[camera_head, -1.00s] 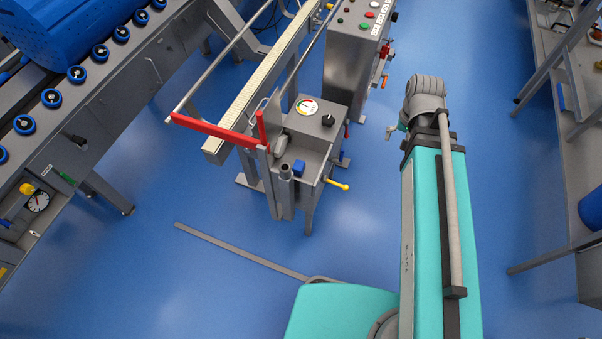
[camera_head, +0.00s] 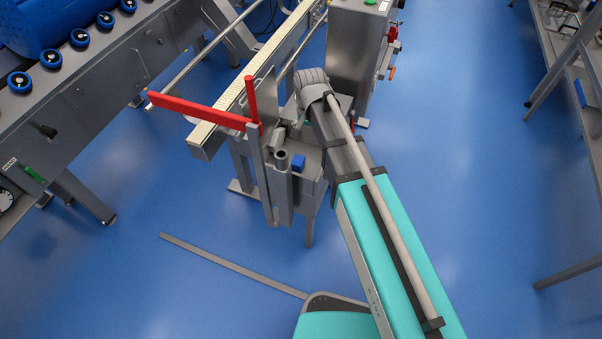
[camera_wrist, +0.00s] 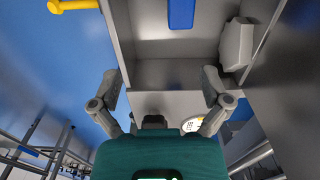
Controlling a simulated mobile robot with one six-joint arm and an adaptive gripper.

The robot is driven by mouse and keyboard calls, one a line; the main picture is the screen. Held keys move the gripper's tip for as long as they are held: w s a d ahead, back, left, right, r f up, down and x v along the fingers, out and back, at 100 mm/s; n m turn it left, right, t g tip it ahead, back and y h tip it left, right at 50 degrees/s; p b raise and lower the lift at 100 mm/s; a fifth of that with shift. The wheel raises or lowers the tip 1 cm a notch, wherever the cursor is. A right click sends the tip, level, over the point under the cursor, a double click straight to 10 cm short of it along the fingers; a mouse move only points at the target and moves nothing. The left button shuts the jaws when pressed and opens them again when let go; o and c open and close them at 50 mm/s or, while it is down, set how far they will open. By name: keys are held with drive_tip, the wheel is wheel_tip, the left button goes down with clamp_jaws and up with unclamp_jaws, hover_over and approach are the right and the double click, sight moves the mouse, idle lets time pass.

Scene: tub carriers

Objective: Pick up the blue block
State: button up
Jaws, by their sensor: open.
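The blue block (camera_head: 298,162) is small and stands on the grey metal machine box (camera_head: 309,158), left of my arm in the head view. In the wrist view the blue block (camera_wrist: 181,13) shows at the top edge, on a grey surface, partly cut off by the frame. My gripper (camera_wrist: 163,89) has its two fingers spread wide with nothing between them. The block lies beyond the fingertips, towards the top of the wrist view. In the head view my arm hides the gripper and part of the box top.
A red bar (camera_head: 205,110) and a red upright (camera_head: 251,98) stand left of the block, beside a short grey tube (camera_head: 281,160). A yellow handle (camera_wrist: 74,5) and a dial (camera_wrist: 193,124) show in the wrist view. A roller conveyor (camera_head: 75,95) runs along the left. Open blue floor lies in front.

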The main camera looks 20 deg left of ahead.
sight(298, 160)
drive_tip(key=a, duration=0.1)
drive_tip(key=a+f, duration=0.1)
drive_tip(key=a+b, duration=0.1)
drive_tip(key=shift+s+a+f, duration=0.1)
drive_tip(key=shift+s+f, duration=0.15)
drive_tip(key=shift+f, duration=0.15)
drive_tip(key=shift+f, duration=0.15)
wheel_tip(298, 160, down, 8)
drive_tip(key=b, duration=0.8)
drive_tip(key=shift+f+b, duration=0.2)
drive_tip(key=shift+b, duration=0.1)
drive_tip(key=shift+a+f+b, duration=0.1)
drive_tip(key=shift+f+b, duration=2.5)
drive_tip(key=shift+c, duration=0.2)
drive_tip(key=c, duration=1.2)
